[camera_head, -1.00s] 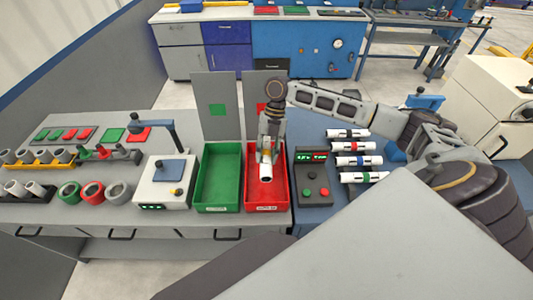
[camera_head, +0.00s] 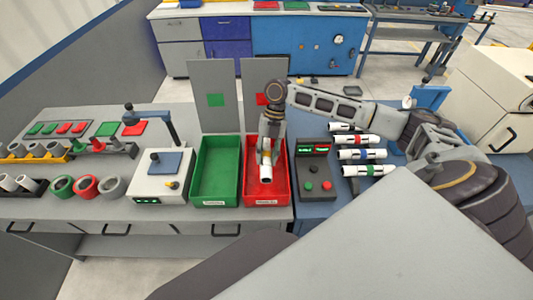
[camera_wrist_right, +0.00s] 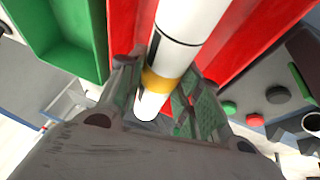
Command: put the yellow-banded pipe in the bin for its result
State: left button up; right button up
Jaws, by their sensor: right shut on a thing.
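My right gripper (camera_head: 266,158) is shut on the yellow-banded pipe (camera_head: 266,174) over the red bin (camera_head: 267,200). In the right wrist view the white pipe (camera_wrist_right: 187,25) shows a yellow band (camera_wrist_right: 160,80) and thin dark rings, and it lies between the fingers (camera_wrist_right: 165,90). The pipe is tilted, with its near end over the inside of the red bin. I cannot tell whether it touches the bin floor. The green bin (camera_head: 215,200) stands empty just to the left. My left gripper is not in view.
Several banded pipes (camera_head: 362,155) lie on a rack farther right. A white device (camera_head: 162,182) stands left of the green bin. Upright panels (camera_head: 214,90) with coloured squares rise behind the bins.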

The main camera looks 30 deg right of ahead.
aim_at(267, 160)
jog(key=shift+f+b, duration=0.3)
jog(key=shift+f, duration=1.25)
jog(key=shift+f, duration=0.1)
dwell(0.5)
jog(key=o, duration=1.2)
jog(key=shift+v, duration=6)
